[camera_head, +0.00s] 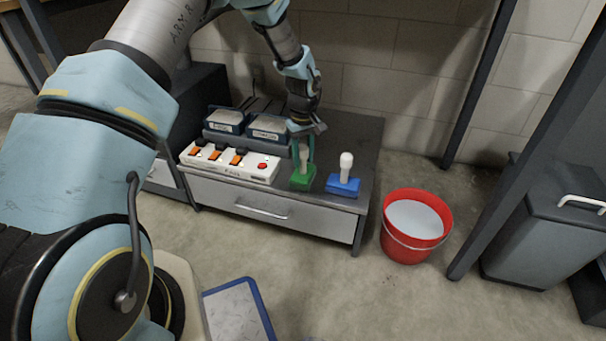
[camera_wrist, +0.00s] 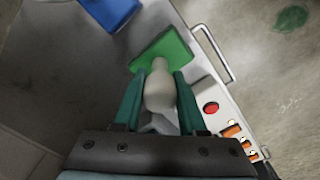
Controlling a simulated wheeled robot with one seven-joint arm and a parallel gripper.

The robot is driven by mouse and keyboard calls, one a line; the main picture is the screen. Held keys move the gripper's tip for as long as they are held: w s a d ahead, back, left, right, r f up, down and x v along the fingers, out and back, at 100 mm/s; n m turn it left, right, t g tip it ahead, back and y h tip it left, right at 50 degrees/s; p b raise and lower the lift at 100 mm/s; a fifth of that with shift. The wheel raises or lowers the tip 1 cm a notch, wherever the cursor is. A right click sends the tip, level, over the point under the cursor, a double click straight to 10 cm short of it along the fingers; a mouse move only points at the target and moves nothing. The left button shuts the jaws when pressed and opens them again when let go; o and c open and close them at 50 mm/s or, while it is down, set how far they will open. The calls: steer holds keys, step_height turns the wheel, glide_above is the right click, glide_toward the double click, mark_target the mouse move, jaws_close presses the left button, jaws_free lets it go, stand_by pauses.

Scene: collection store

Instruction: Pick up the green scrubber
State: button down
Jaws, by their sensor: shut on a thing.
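The green scrubber (camera_head: 303,178) has a green block base and a pale upright knob handle. It stands near the front edge of the low cabinet top, between a white switch panel and a blue scrubber. My gripper (camera_head: 304,150) comes down from above, its green fingers on either side of the handle. In the wrist view my gripper (camera_wrist: 159,95) is shut on the pale handle, and the green base (camera_wrist: 165,50) of the scrubber shows beyond the fingertips. I cannot tell whether the base still touches the cabinet top.
A blue scrubber (camera_head: 343,183) with a white knob stands just right. The white switch panel (camera_head: 230,163) with orange switches and a red button lies left, with two dark-framed boxes (camera_head: 268,126) behind. A red bucket (camera_head: 416,226) stands on the floor; a grey bin (camera_head: 545,225) is farther right.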

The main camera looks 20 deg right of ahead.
step_height(320, 180, up, 10)
steer(key=p, duration=0.3)
stand_by(0.4)
